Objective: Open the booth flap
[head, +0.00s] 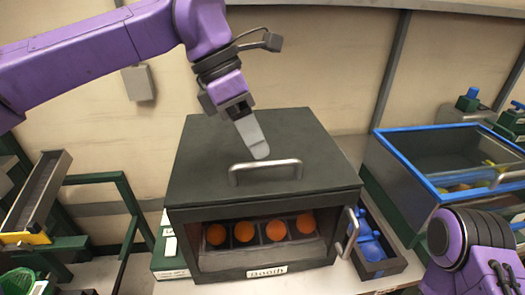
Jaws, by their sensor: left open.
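The booth (178,240) is a dark green box in the middle, with a "Booth" label on its lower front edge. Its top panel (215,150) has a metal bar handle (265,166) near the front edge. The panel appears to lie flat over the box. The front is open below it, with several oranges (275,230) in a row inside. My left gripper (255,145) is open above the panel, its fingertips pointing down just behind the handle; contact cannot be told. My right arm shows at the lower right, its gripper out of view.
A second metal handle (348,232) is at the booth's right front corner. Beside it is a dark bin (395,266) with blue items. A blue-rimmed clear box (412,170) stands to the right. A green frame (128,195) and a sloped chute (45,190) stand left.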

